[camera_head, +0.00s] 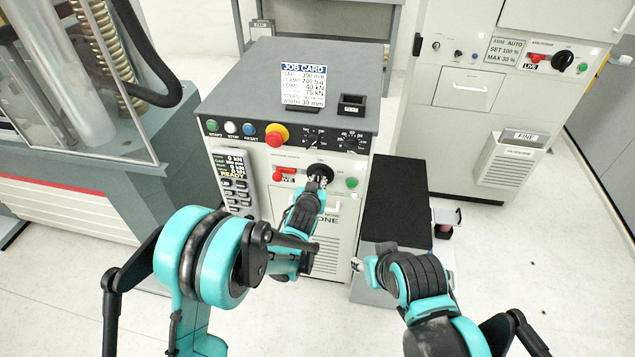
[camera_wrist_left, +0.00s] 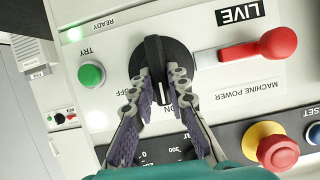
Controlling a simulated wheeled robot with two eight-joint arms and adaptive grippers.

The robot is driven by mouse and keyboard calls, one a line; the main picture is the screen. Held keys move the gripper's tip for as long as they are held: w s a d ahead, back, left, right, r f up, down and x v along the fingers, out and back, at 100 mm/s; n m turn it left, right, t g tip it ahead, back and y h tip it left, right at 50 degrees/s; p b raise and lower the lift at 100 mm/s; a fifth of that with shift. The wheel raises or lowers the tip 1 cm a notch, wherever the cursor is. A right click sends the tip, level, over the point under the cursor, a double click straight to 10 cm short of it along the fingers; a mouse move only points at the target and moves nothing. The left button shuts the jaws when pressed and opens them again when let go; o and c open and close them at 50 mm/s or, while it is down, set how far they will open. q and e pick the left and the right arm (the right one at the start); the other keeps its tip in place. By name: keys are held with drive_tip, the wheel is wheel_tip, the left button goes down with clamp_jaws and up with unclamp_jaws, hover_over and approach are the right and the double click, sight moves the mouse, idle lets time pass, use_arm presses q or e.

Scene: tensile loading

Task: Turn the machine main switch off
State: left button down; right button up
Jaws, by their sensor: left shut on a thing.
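The black rotary knob (camera_head: 320,171) is on the front panel of the grey-topped console. The left wrist view shows its raised grip bar (camera_wrist_left: 154,66) with a pale line pointing to the ON mark; an OFF mark is beside it. My left gripper (camera_head: 317,184) has its two fingertips (camera_wrist_left: 163,84) on either side of the bar, shut on it. A red lever (camera_wrist_left: 262,48) lies beside the knob, with the labels MACHINE POWER and LIVE near it. My right gripper (camera_head: 358,265) is low, right of the console; its fingers are too small to read.
A red mushroom button on a yellow collar (camera_head: 276,135) is above the knob. A green TRY button (camera_wrist_left: 91,74) is beside it. A black-topped bench (camera_head: 396,200) adjoins the console. A second cabinet (camera_head: 470,130) has a similar knob. Open floor lies at the right.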

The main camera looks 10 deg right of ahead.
use_arm(q)
drive_tip(key=shift+s+d+f+m+t+y, duration=0.1)
drive_tip(key=shift+d+f+m+t+y, duration=0.15)
drive_tip(key=shift+m+t+y, duration=1.3)
drive_tip(key=shift+s+d+f+m+t+y, duration=0.15)
drive_tip(key=shift+f+m+t+y, duration=0.1)
drive_tip(key=shift+m, duration=2.55)
drive_tip(key=shift+d+f+m+t+y, duration=0.2)
drive_tip(key=shift+m+t+y, duration=0.65)
drive_tip(key=shift+m, duration=1.3)
drive_tip(key=c, duration=1.5)
unclamp_jaws()
